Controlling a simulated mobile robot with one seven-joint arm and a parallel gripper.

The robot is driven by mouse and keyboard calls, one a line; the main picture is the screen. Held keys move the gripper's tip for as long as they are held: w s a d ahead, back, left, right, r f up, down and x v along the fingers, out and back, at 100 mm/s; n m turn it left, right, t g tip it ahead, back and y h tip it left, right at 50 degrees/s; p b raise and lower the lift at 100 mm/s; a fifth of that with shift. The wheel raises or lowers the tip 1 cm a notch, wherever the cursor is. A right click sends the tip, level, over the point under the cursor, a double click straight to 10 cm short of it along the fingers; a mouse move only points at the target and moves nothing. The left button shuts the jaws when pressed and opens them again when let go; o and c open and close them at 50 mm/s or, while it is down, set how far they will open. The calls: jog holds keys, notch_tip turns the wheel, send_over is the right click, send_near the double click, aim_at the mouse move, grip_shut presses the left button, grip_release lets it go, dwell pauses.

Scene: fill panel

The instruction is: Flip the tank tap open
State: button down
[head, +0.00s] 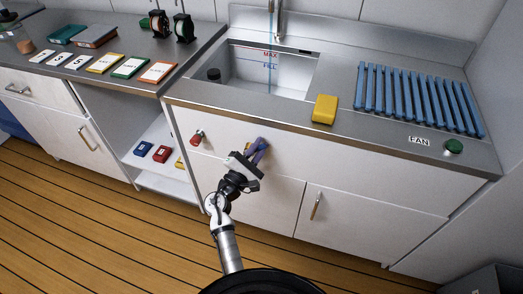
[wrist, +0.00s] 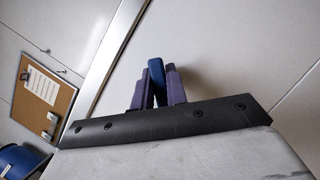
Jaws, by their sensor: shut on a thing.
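My gripper (head: 257,150) is at the front panel of the sink cabinet. In the wrist view its two purple fingers (wrist: 154,88) are shut on a blue lever (wrist: 156,72), one on each side. The lever stands up between them, and its base is hidden by the gripper. In the head view the lever is mostly covered by the fingers. A red knob (head: 197,137) sits on the same panel to the left, apart from the gripper. The sink tank (head: 297,80) above has a red MAX mark and a blue FILL mark, with a thin blue vertical line below the faucet (head: 278,20).
A yellow sponge-like block (head: 325,109) lies on the counter's front edge. A blue slatted rack (head: 415,98) and a green FAN button (head: 453,146) are to the right. Cabinet doors with handles (head: 316,206) are below. The wooden floor (head: 80,225) is clear at the left.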

aim_at(249, 130)
jog(key=n, duration=0.2)
jog(key=a+n+t+y, duration=0.1)
jog(key=n, duration=0.1)
jog(key=a+r+n+t+y, duration=0.1)
jog(key=n, duration=0.1)
jog(key=shift+w+r, duration=0.1)
jog(key=shift+w, duration=0.2)
jog(key=shift+w+a+r+n+t+y+p, duration=0.15)
jog(key=shift+a+n+t+y, duration=0.25)
jog(key=shift+n, duration=0.75)
jog(key=shift+w+a+f+n+t+y+p, duration=0.1)
jog(key=shift+a+n+t+y+p, duration=0.15)
jog(key=shift+n+y, duration=0.6)
jog(key=shift+w+a+r+n+t+y+p, duration=0.15)
jog(key=shift+a+n+t+p, duration=0.15)
jog(key=shift+n, duration=1.1)
jog(key=shift+s, duration=0.1)
jog(key=c, duration=1.4)
grip_release()
jog(key=shift+f, duration=0.15)
